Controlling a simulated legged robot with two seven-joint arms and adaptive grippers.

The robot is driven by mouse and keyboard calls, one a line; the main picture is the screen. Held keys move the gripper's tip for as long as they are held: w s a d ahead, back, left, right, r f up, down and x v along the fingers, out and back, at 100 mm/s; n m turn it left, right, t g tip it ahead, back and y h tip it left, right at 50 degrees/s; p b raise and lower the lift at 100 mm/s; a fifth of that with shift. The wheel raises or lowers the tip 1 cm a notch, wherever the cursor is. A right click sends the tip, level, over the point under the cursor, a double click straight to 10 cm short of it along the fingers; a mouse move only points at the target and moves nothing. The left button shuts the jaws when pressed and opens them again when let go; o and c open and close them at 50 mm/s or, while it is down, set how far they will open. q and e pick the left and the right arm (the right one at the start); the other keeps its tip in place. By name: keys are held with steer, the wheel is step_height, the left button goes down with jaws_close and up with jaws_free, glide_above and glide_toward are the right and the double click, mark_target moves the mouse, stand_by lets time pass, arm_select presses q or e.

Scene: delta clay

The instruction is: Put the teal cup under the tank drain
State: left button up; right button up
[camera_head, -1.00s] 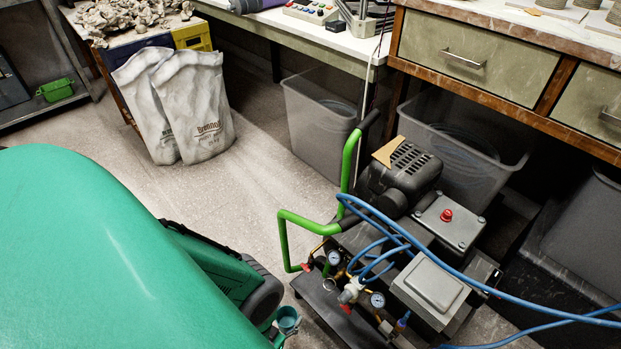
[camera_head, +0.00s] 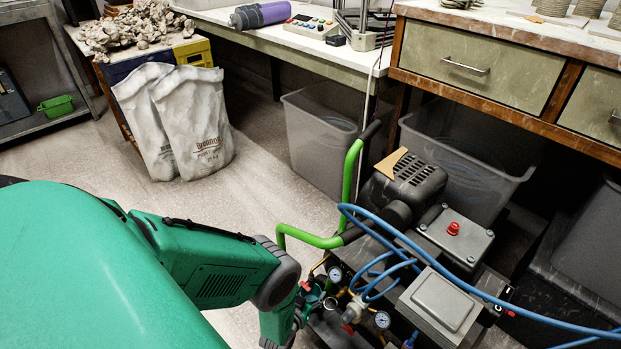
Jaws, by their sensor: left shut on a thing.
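My left arm reaches in from the left and ends low at the centre, close against the front of the compressor (camera_head: 440,262). My left gripper (camera_head: 318,304) is small and partly hidden there among the valves. It is shut on the teal cup (camera_head: 313,295), of which only a small teal patch shows, below a red valve handle. I cannot tell whether the cup is upright. The tank and its drain are not clear in view, being under the compressor's top parts. My right gripper is not in view.
The compressor's green handle (camera_head: 350,180), pressure gauges (camera_head: 335,274) and blue hose (camera_head: 470,280) crowd the space around the gripper. Grey bins (camera_head: 320,145) stand behind under the benches. White sacks (camera_head: 205,125) stand at the upper left. Floor between is bare.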

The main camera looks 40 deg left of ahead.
arm_select(q)
steer(key=shift+s+f, duration=0.1)
steer(key=shift+f, duration=0.15)
steer(key=shift+c, duration=0.6)
steer(key=o, duration=1.3)
steer(key=shift+c, duration=0.2)
steer(key=p+v, duration=0.5)
steer(key=v, duration=0.6)
steer(key=w+d+r+m+g+h, duration=0.1)
steer(key=d+r+m+g+h, duration=0.15)
steer(key=d+r+g, duration=0.4)
steer(key=s+r+g, duration=0.3)
steer(key=s+r, duration=0.3)
steer(key=r, duration=0.4)
steer(key=s+r+m+g+h, duration=0.1)
steer(key=s+r+g, duration=0.2)
steer(key=s+r, duration=0.4)
step_height(320, 180, up, 4)
steer(key=shift+s+a+f+p, duration=0.1)
steer(key=shift+s+a+p, duration=0.15)
steer(key=shift+a+p, duration=0.15)
steer(key=shift+h, duration=0.25)
